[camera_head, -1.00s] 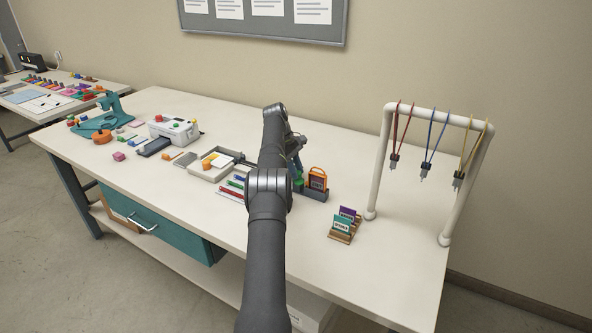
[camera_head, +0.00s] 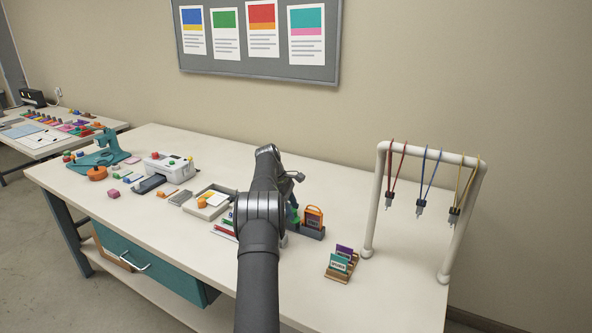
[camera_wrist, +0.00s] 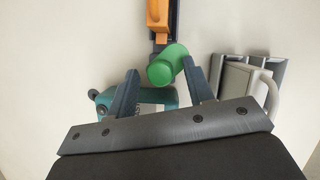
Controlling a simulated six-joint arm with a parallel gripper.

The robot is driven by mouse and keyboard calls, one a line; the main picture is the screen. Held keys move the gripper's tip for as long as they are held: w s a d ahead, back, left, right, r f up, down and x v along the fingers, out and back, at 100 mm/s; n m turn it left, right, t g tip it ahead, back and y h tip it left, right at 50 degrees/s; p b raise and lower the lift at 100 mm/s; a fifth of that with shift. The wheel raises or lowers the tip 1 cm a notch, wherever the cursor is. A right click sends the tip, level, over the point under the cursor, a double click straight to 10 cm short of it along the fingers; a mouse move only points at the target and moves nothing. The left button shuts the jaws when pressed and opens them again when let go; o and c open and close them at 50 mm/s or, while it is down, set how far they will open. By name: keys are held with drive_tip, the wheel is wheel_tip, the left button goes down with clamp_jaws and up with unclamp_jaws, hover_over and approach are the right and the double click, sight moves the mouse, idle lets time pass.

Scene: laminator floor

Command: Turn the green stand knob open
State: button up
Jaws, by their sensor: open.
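In the head view only a small green bit (camera_head: 296,217) shows beside my arm, which hides most of the stand and my fingertips.
An orange item (camera_head: 314,217) stands in a dark holder (camera_head: 313,233) just right of my arm. A small card rack (camera_head: 341,262) and a white hanging frame (camera_head: 368,205) stand further right. A grey tray (camera_head: 206,212) and white machine (camera_head: 168,167) lie to the left.

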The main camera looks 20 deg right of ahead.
drive_tip(key=n, duration=0.2)
drive_tip(key=n+t, duration=0.1)
drive_tip(key=n, duration=0.1)
drive_tip(key=n+t, duration=0.1)
drive_tip(key=n, duration=0.1)
drive_tip(key=shift+s+h, duration=0.25)
drive_tip(key=shift+h, duration=0.05)
drive_tip(key=v, duration=1.7)
drive_tip(key=s+d+r+n+t+y, duration=0.1)
drive_tip(key=s+n, duration=0.4)
drive_tip(key=n, duration=0.8)
drive_tip(key=s+d+r+n+t+y, duration=0.2)
drive_tip(key=s+d+r+n+t, duration=0.1)
drive_tip(key=n, duration=1.1)
drive_tip(key=s+d+r, duration=0.1)
drive_tip(key=s, duration=0.1)
drive_tip(key=shift+s+r+t, duration=0.3)
drive_tip(key=shift+s, duration=0.1)
